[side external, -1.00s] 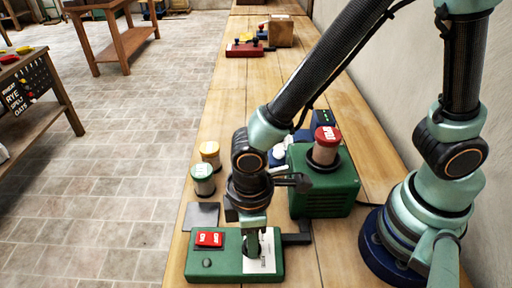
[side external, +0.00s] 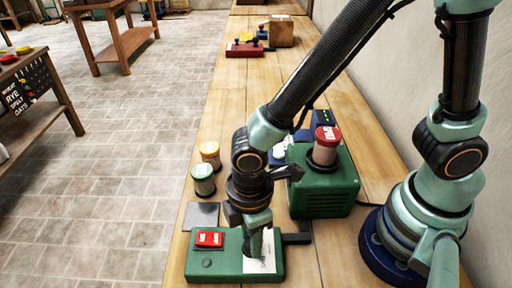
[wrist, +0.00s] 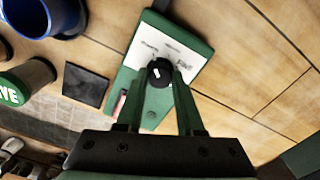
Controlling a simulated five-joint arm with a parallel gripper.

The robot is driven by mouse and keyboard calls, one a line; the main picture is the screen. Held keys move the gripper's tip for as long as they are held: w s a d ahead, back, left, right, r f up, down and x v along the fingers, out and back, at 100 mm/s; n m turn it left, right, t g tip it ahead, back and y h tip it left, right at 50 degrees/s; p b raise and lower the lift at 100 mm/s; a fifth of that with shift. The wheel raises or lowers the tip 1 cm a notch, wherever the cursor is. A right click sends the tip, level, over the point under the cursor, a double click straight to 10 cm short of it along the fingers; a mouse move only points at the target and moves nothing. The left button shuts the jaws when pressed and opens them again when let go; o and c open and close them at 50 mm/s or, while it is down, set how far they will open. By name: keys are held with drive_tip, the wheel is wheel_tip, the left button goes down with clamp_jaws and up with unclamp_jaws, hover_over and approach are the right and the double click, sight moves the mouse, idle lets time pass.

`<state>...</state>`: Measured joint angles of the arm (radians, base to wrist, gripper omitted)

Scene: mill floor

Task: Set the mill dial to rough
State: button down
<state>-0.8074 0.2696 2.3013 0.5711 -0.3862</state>
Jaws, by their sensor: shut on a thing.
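The mill's control box (side external: 205,264) is green, with a red rocker switch (side external: 209,239) and a white label plate (side external: 267,262). In the wrist view the plate (wrist: 181,38) carries small labels around a round black dial knob (wrist: 158,74). A short white mark shows on the knob; the labels are too blurred to read. My gripper (wrist: 159,80) has its two green fingers on either side of the knob, shut on it. In the side view my gripper (side external: 255,247) points down onto the plate and hides the knob.
A green machine (side external: 322,190) with a red-topped jar (side external: 326,148) stands behind, close to my wrist. Green-topped (side external: 203,180) and orange-topped jars (side external: 210,153) and a dark grey square (side external: 201,216) are to the left. The bench's left edge is near.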

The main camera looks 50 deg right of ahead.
drive_tip(key=c, duration=0.5)
unclamp_jaws()
drive_tip(key=shift+r, duration=0.1)
wheel_tip(320, 180, up, 12)
drive_tip(key=w+d+r+m+t, duration=0.2)
drive_tip(key=d+m, duration=0.2)
drive_tip(key=d, duration=0.3)
drive_tip(key=w+d+r+m+t, duration=0.1)
drive_tip(key=w+d+r+m, duration=0.1)
drive_tip(key=d+m, duration=0.3)
drive_tip(key=w+d+r+m+t, duration=0.2)
drive_tip(key=d+r+m, duration=0.1)
drive_tip(key=d, duration=0.8)
drive_tip(key=shift+w+r+m+t, duration=0.3)
drive_tip(key=shift+w+r+m, duration=0.1)
drive_tip(key=shift+m, duration=0.4)
